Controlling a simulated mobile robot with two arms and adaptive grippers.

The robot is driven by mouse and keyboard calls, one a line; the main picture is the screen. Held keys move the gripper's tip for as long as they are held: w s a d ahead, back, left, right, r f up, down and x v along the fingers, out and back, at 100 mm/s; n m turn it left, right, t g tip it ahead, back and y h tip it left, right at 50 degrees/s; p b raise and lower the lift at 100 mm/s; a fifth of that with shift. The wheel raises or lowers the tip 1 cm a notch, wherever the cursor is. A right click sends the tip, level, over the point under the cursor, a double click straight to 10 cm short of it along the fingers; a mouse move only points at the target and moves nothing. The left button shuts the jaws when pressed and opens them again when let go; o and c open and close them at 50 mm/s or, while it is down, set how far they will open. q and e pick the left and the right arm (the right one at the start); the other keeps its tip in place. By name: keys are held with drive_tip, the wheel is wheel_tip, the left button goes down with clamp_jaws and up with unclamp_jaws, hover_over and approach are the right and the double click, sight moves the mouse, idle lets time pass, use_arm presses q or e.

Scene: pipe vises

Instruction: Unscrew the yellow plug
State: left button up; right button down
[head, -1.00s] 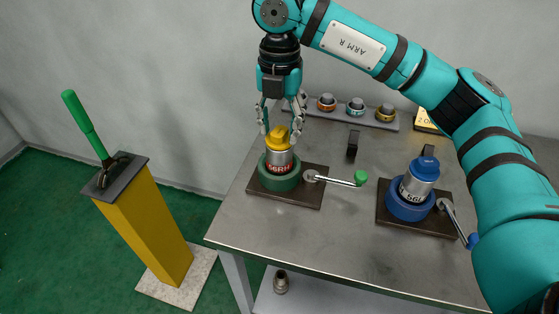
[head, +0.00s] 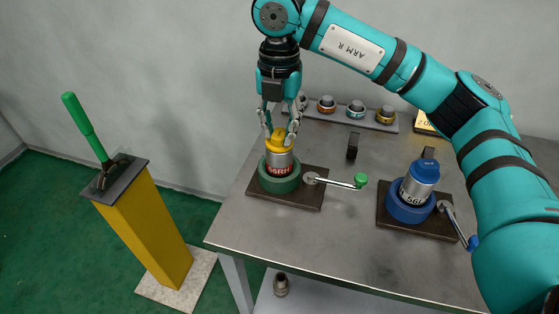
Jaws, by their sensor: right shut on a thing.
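The yellow plug (head: 281,143) sits on top of a silver pipe piece with a red label (head: 279,167). That piece stands upright in the green vise (head: 280,182) on the metal table. My right gripper (head: 280,137) points straight down from above, its fingers shut on the top of the yellow plug. The plug's upper part is partly hidden by the fingers. My left gripper is not in view.
A green-knobbed crank (head: 340,181) sticks out right of the green vise. A blue vise (head: 410,206) holds a blue-capped piece at right. A rack (head: 372,121) with several ringed fittings lies behind. A yellow pedestal (head: 148,225) with a green lever stands left.

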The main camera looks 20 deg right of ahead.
drive_tip(key=n, duration=0.5)
drive_tip(key=shift+n, duration=0.3)
drive_tip(key=n, duration=0.5)
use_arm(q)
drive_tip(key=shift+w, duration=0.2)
use_arm(e)
drive_tip(key=n, duration=0.3)
drive_tip(key=shift+n, duration=0.4)
drive_tip(key=shift+n, duration=0.6)
drive_tip(key=n, duration=0.5)
drive_tip(key=c, duration=1.7)
unclamp_jaws()
drive_tip(key=shift+n, duration=0.3)
clamp_jaws()
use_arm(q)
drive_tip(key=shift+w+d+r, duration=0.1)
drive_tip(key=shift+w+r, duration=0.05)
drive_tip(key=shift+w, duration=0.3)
